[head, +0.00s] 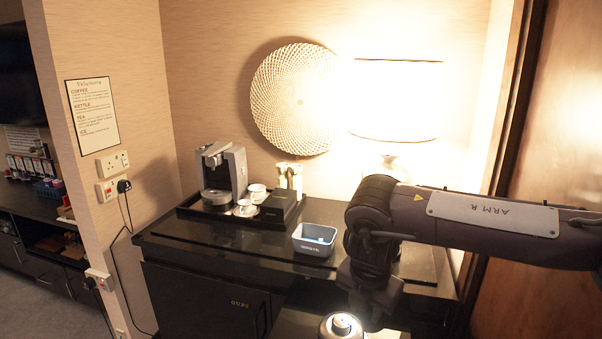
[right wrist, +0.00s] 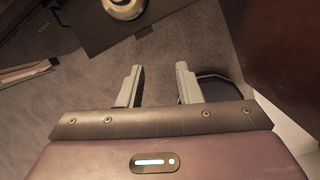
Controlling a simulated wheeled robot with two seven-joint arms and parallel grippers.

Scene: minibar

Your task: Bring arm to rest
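My right arm (head: 480,214), a dark link with a white label, reaches in from the right in the head view. It bends down at the elbow in front of the lamp, and its lower part hangs over the front right of the counter. In the right wrist view my right gripper (right wrist: 158,76) is open, with its two grey fingers apart and nothing between them. Grey carpet shows beyond the fingers. In the head view I cannot make out the fingertips. My left gripper is in neither view.
The black counter (head: 165,240) holds a coffee machine (head: 222,172), white cups (head: 246,208) and a small grey bin (head: 314,240). A round metallic object (head: 341,326) stands low near my arm. A lamp (head: 395,100) is behind it. A wooden panel (head: 545,130) bounds the right.

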